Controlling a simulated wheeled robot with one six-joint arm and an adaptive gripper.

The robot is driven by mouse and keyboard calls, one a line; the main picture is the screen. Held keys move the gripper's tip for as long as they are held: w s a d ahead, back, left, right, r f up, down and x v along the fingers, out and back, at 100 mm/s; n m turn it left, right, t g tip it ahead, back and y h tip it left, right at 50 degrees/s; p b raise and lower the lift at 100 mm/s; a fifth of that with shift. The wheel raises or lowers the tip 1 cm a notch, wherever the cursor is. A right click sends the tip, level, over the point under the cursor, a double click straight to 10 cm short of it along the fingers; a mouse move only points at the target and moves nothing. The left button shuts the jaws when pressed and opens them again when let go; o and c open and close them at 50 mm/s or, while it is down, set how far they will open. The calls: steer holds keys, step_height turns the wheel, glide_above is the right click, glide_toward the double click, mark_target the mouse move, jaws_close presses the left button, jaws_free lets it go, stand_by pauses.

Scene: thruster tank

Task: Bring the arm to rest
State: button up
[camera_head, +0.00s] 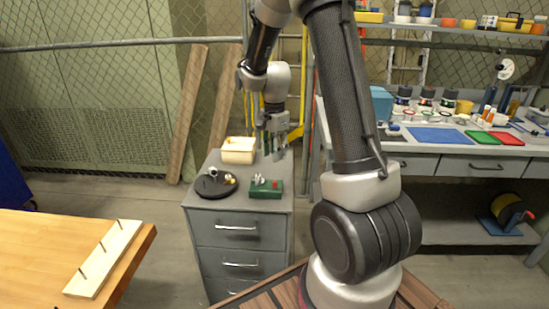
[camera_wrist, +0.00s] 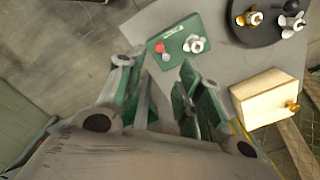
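My arm reaches up from its base and bends over toward the grey drawer cabinet (camera_head: 238,205). My gripper (camera_head: 277,150) hangs pointing down above the cabinet's back right part. In the wrist view my gripper (camera_wrist: 156,80) has its two green-padded fingers apart, with nothing seen between them. A green box (camera_head: 266,188) with a red button and a silver propeller-like part sits on the cabinet top; it also shows beyond the fingertips in the wrist view (camera_wrist: 176,36). The gripper appears clear of it.
A wooden table (camera_head: 30,250) with a pegged board (camera_head: 104,258) stands left. A loaded workbench (camera_head: 450,150) stands right. A mesh fence is behind.

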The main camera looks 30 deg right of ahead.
stand_by(0.5)
steer(key=s+a+r+n+t, duration=0.2)
steer(key=s+r+n, duration=0.6)
steer(key=s, duration=0.5)
steer(key=s+a+r+n+t, duration=0.2)
steer(key=s+r+n, duration=0.6)
steer(key=s, duration=0.5)
step_height(320, 180, up, 2)
steer(key=shift+a+r, duration=0.15)
steer(key=shift+r, duration=0.1)
